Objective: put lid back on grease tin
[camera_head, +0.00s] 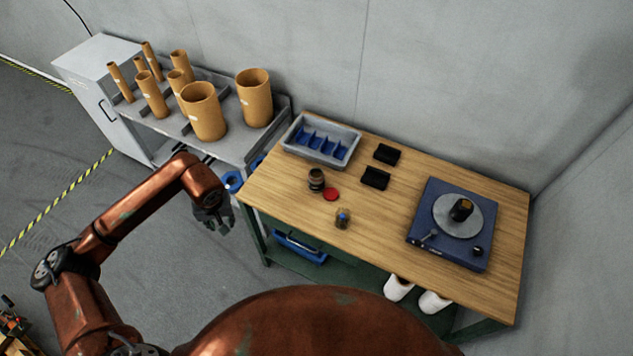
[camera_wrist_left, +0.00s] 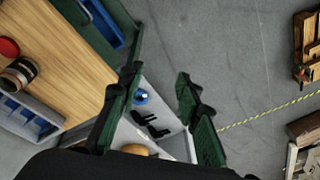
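The grease tin (camera_head: 316,180) looks like a small dark round container standing on the wooden table, left of its middle. A red disc-shaped lid (camera_head: 331,194) lies flat on the table beside it, to its lower right. In the left wrist view the tin (camera_wrist_left: 19,74) and the red lid (camera_wrist_left: 8,47) show at the left edge. My left gripper (camera_head: 220,225) hangs beyond the table's left edge, apart from both. In the left wrist view its fingers (camera_wrist_left: 160,97) are spread with nothing between them. My right gripper is not in view.
A grey tray with blue dividers (camera_head: 295,150) stands behind the tin. Two black blocks (camera_head: 386,154) (camera_head: 375,178) lie to its right. A small jar (camera_head: 342,218) stands in front, and a blue turntable device (camera_head: 425,215) is at right. Cardboard tubes (camera_head: 204,112) stand on a shelf at left.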

